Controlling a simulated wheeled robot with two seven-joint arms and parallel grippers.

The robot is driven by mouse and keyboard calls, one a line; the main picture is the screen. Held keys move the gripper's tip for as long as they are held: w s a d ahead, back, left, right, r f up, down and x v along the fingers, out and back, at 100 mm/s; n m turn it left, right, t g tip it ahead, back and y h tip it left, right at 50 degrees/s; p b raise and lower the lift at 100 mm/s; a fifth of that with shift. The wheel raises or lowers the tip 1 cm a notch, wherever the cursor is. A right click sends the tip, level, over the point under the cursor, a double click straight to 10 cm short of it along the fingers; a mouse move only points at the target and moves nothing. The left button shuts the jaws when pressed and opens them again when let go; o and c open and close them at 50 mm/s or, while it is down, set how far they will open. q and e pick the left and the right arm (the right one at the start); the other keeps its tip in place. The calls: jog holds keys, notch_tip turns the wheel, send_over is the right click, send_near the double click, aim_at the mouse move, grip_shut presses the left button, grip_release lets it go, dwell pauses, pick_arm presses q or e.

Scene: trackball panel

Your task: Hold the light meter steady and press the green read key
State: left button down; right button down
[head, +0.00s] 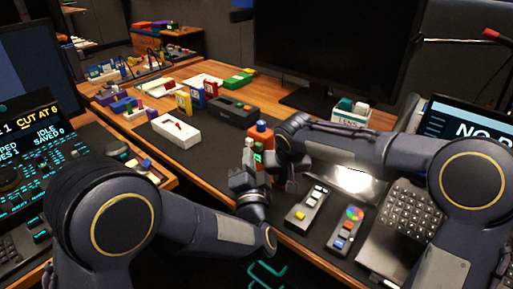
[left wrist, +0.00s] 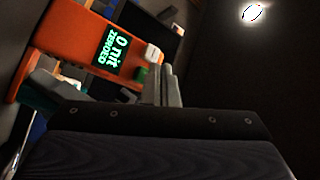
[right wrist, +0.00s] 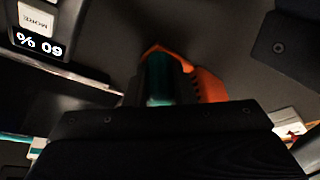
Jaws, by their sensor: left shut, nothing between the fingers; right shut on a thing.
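The orange light meter (head: 264,129) stands upright near the middle of the desk, partly hidden by my grippers. In the left wrist view the meter (left wrist: 70,45) shows a screen (left wrist: 118,48) reading "0 nit ZEROED", a white key (left wrist: 152,52) and the green read key (left wrist: 141,76). My left gripper (head: 249,147) is shut and empty; its fingertips (left wrist: 166,72) are close beside the green key, and I cannot tell whether they touch it. My right gripper (right wrist: 160,72) is shut on the meter, whose orange body (right wrist: 207,85) and a teal part (right wrist: 158,80) show at the fingers.
Right of the meter are a key strip (head: 308,207), a remote with a colour wheel (head: 346,229) and a keypad (head: 404,215). A large monitor (head: 330,45) stands at the back.

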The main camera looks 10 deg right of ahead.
jog(key=shift+f, duration=0.1)
dwell(0.5)
pick_arm(q)
jog(key=shift+w+d, duration=0.3)
jog(key=shift+w+d, duration=0.3)
jog(key=shift+d, duration=0.05)
dwell(0.8)
jog(key=shift+a, duration=0.1)
jog(key=shift+s+a, duration=0.55)
jog(key=shift+s, duration=0.05)
jog(key=s+a, duration=0.3)
jog(key=shift+s+a, duration=0.25)
jog(key=shift+a, duration=0.05)
dwell(0.4)
dwell(0.6)
